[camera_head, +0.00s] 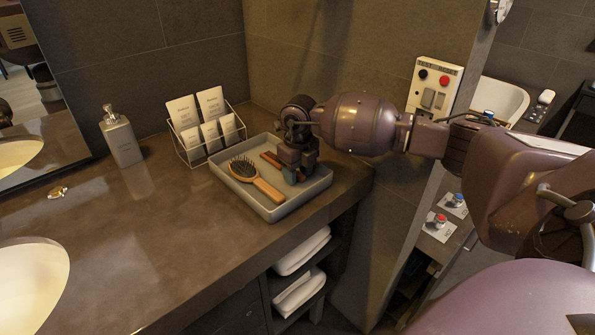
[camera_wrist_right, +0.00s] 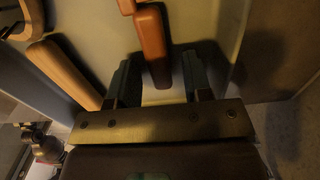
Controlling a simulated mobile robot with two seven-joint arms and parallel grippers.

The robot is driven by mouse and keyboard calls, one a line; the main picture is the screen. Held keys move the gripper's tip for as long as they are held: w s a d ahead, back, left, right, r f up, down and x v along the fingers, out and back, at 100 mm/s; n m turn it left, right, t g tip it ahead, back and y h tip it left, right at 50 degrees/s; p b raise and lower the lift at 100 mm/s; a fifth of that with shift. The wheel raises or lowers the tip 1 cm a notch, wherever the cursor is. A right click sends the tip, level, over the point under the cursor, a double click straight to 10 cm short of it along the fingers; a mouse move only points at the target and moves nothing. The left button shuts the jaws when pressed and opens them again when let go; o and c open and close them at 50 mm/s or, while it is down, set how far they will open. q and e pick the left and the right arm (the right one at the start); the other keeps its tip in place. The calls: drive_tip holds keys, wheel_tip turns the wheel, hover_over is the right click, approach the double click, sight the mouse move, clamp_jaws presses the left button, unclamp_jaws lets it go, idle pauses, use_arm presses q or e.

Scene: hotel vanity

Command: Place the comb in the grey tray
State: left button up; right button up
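The grey tray (camera_head: 231,193) stands on the counter near its right end. A reddish-brown piece, which looks like the comb (camera_head: 270,158), lies inside the tray on its far side, partly hidden by my right gripper. My right gripper (camera_head: 291,177) is low over the right part of the tray. In the right wrist view, the comb's reddish end (camera_wrist_right: 152,42) lies between the fingertips of my right gripper (camera_wrist_right: 158,75), with a gap on each side, so the fingers are open. My left gripper is not in view.
A wooden hairbrush (camera_head: 268,189) lies in the tray beside the comb; its handle also shows in the right wrist view (camera_wrist_right: 62,70). A wire rack with white packets (camera_head: 208,125) stands behind the tray. A soap dispenser (camera_head: 121,138) stands further left. The counter's front is clear.

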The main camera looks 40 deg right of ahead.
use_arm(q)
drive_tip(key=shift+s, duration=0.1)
use_arm(e)
drive_tip(key=shift+r, duration=0.6)
use_arm(q)
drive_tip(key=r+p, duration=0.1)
drive_tip(key=p, duration=0.1)
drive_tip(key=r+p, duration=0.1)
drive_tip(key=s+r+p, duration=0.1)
drive_tip(key=p, duration=0.1)
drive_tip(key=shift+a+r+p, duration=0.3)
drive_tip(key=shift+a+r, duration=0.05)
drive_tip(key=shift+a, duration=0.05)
use_arm(e)
wheel_tip(320, 180, up, 11)
drive_tip(key=shift+s, duration=0.25)
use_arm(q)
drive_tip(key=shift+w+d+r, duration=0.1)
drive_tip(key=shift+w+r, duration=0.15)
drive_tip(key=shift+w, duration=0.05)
